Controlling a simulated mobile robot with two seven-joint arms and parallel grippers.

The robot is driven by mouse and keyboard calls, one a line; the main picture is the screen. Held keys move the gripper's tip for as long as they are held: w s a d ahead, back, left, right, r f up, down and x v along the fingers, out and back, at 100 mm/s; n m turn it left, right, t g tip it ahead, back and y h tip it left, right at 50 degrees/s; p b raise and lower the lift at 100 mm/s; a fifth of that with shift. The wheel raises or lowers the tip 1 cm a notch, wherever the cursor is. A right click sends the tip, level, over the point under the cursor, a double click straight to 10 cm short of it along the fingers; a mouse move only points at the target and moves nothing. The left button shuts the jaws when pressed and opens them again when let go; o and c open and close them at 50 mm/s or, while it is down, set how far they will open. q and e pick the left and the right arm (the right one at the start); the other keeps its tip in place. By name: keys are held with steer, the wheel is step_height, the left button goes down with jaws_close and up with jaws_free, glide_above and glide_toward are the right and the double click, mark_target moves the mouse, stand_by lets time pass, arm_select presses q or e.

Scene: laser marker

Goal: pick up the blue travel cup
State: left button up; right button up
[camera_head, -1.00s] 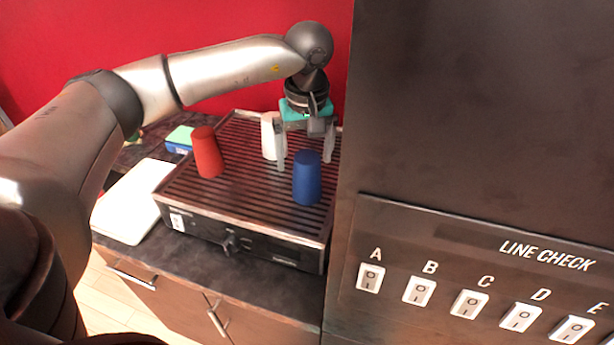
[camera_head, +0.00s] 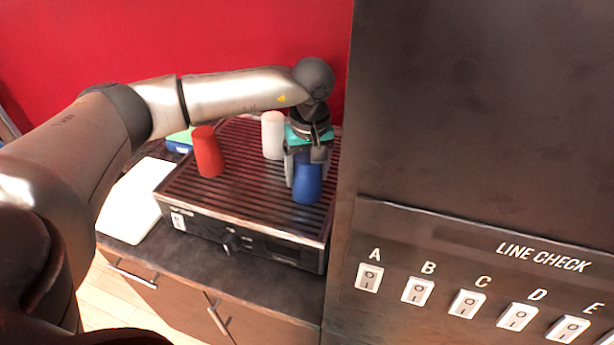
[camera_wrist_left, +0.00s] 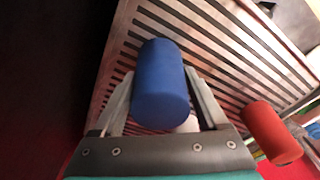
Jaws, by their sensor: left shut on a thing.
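The blue travel cup (camera_head: 307,182) stands upright on the slatted metal top of the machine, near its right side. My left gripper (camera_head: 305,172) has come down over it from above and is shut on it. In the left wrist view the blue cup (camera_wrist_left: 160,85) sits between the two fingers of my left gripper (camera_wrist_left: 162,90), one finger on each side. The cup appears to rest on the slats still. My right gripper is not in view.
A red cup (camera_head: 208,152) and a white cup (camera_head: 273,135) stand on the slatted top (camera_head: 250,190). A dark panel with switches (camera_head: 470,290) rises close on the right. A white board (camera_head: 137,202) and a green-and-blue box (camera_head: 180,139) lie to the left.

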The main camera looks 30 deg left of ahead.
arm_select(q)
steer(key=c, duration=0.7)
steer(key=shift+c, duration=0.2)
